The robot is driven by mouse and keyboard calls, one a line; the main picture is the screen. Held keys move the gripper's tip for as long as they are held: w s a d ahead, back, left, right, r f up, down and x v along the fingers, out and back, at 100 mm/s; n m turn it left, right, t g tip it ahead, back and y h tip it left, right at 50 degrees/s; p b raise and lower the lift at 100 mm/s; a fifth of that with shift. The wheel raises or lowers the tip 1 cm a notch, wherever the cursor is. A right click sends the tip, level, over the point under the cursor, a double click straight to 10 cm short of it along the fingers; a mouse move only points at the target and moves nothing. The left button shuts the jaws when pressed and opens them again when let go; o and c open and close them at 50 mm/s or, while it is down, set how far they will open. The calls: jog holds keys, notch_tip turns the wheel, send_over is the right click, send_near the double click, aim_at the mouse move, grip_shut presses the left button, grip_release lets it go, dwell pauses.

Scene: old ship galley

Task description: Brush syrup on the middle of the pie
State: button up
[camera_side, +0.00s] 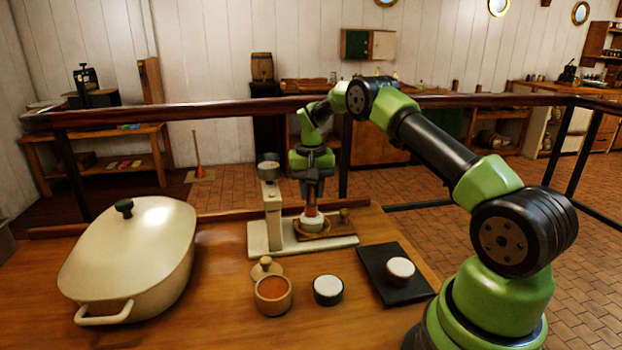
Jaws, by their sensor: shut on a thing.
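My gripper (313,184) is in the middle of the view, pointing down. It is shut on a brown upright thing (311,203), which looks like the brush. The lower end of the brush meets or hides part of a pale round thing (312,225) on a small wooden board; I cannot tell whether they touch. An open brown pot (273,301) with orange-brown syrup stands at the front, its knobbed lid (266,268) behind it. A pale-topped round dark piece (328,290) sits to its right. Another pale-topped round piece (400,269) is on a black slab (412,290). Which is the pie is unclear.
A large cream lidded casserole (130,255) fills the table's left. A cream upright stand (272,210) rises close left of my gripper from a pale base (258,238). A dark rail (220,110) runs behind the table. Bare wood lies between casserole and pot.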

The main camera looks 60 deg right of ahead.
jog(key=shift+s+a, duration=0.6)
jog(key=shift+s, duration=0.05)
jog(key=shift+w+d, duration=0.65)
jog(key=shift+w, duration=0.05)
jog(key=shift+s+a, duration=0.7)
jog(key=shift+w+d, duration=0.7)
jog(key=shift+d, duration=0.05)
jog(key=shift+s+a, duration=0.75)
jog(key=shift+w+d, duration=0.8)
jog(key=shift+s+a, duration=0.85)
jog(key=shift+w+d, duration=0.8)
jog(key=shift+w, duration=0.05)
jog(key=shift+r, duration=4.05)
